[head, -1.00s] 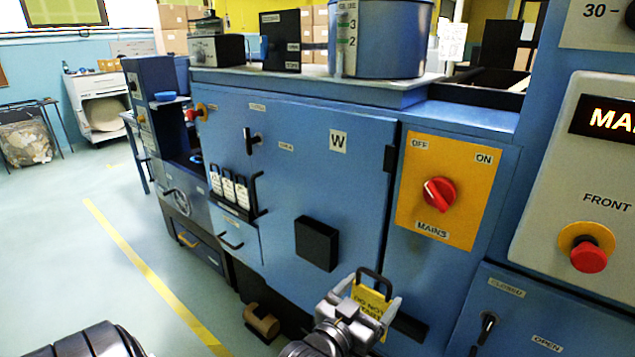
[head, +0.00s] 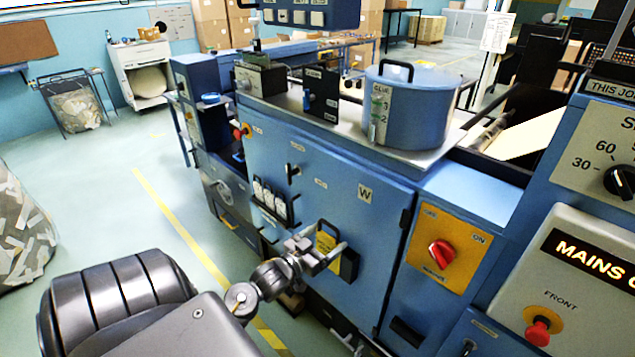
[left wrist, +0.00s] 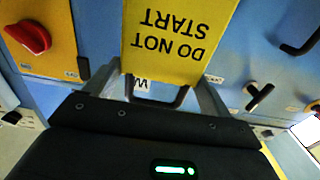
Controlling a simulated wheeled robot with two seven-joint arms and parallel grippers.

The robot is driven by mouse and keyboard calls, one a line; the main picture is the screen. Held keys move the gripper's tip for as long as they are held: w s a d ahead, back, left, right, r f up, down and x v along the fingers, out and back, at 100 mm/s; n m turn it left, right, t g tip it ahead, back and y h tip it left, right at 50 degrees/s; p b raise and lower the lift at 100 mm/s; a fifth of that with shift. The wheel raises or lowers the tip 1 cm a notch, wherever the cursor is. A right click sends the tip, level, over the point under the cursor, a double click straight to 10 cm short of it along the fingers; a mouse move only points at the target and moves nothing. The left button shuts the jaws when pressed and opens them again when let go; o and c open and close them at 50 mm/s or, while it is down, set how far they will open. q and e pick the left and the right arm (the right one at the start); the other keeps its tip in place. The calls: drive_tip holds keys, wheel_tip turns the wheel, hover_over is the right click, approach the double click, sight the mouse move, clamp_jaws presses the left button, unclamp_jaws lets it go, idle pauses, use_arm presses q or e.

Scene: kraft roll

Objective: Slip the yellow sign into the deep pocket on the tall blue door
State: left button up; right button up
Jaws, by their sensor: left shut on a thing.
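My left gripper (head: 322,262) is shut on the yellow sign (head: 326,242), in front of the tall blue door (head: 340,205). The sign has a black loop handle, and in the left wrist view the sign (left wrist: 175,35) reads "DO NOT START" upside down, between the fingers (left wrist: 165,95). The black pocket (head: 351,264) on the door is just behind and right of the gripper and partly hidden by it. I cannot tell whether the sign touches the pocket. My right gripper is not in view.
A rack of several white tags (head: 270,200) and a black door handle (head: 292,172) are left of the sign. The orange mains panel with a red switch (head: 441,253) is to the right. A blue glue pot (head: 410,105) stands on top.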

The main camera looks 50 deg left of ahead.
sight(317, 230)
use_arm(q)
drive_tip(key=shift+s+a+r+p, duration=0.2)
drive_tip(key=shift+a+r+p, duration=0.4)
drive_tip(key=shift+a+r, duration=0.45)
drive_tip(key=shift+a, duration=0.2)
drive_tip(key=shift+w+a+f+b, duration=0.1)
drive_tip(key=shift+w+f+b, duration=0.1)
drive_tip(key=shift+w+b, duration=1.1)
drive_tip(key=shift+w+d+f+b, duration=0.2)
drive_tip(key=shift+w+b, duration=0.45)
drive_tip(key=shift+w, duration=1.3)
drive_tip(key=shift+w+a+f+b, duration=0.25)
drive_tip(key=shift+w+b, duration=0.7)
drive_tip(key=shift+w, duration=0.65)
drive_tip(key=shift+w+f+b, duration=0.2)
drive_tip(key=shift+f+b, duration=0.15)
drive_tip(key=shift+b, duration=0.05)
wheel_tip(317, 230, down, 10)
drive_tip(key=b, duration=1)
drive_tip(key=shift+f+b, duration=0.15)
drive_tip(key=shift+b, duration=0.15)
drive_tip(key=shift+f, duration=0.6)
drive_tip(key=shift+f+b, duration=0.2)
drive_tip(key=shift+b, duration=0.1)
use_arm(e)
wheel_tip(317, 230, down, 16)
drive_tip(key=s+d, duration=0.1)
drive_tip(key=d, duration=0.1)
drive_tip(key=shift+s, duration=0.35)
